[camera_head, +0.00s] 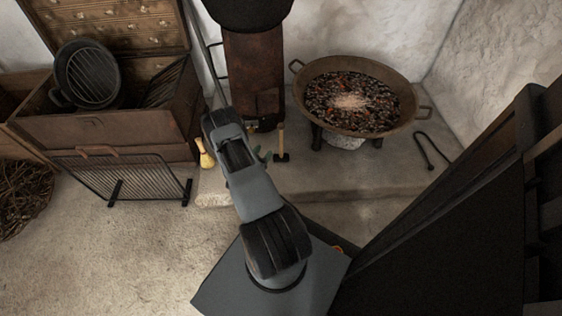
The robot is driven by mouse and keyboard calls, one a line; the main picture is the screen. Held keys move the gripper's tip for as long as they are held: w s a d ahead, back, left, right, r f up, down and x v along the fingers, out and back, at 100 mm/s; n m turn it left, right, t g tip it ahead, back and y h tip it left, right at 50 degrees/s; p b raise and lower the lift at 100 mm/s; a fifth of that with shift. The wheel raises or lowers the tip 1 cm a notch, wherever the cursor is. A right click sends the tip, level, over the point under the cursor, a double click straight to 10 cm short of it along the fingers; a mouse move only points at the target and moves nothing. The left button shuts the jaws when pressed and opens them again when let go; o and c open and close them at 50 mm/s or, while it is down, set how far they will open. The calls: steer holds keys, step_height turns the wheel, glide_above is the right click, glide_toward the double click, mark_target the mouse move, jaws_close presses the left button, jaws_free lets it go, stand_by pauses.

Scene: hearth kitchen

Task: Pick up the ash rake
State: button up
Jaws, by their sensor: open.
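A small tool with a pale wooden handle and a dark block-like head (281,144) is on the stone hearth, right of my gripper; it looks like the ash rake. Its head is at the lower end and its handle points up in the picture. My gripper (262,156) is just left of the tool, partly hidden behind my arm. It is open, with nothing seen between its fingers. I cannot tell whether a finger touches the tool.
A wide pan of embers (408,104) stands right on the hearth (345,180), with dark tongs (432,150) beside it. A rusty stove (253,75) stands behind. A yellowish brush-like object (205,153), a grate (120,176) and a wooden chest (105,130) are left.

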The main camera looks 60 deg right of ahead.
mark_target(281, 143)
steer(key=d+f+b, duration=0.1)
steer(key=d+b, duration=0.4)
steer(key=d, duration=0.8)
steer(key=shift+s+d, duration=0.3)
steer(key=shift+d, duration=0.05)
steer(key=shift+r, duration=0.1)
jaws_close()
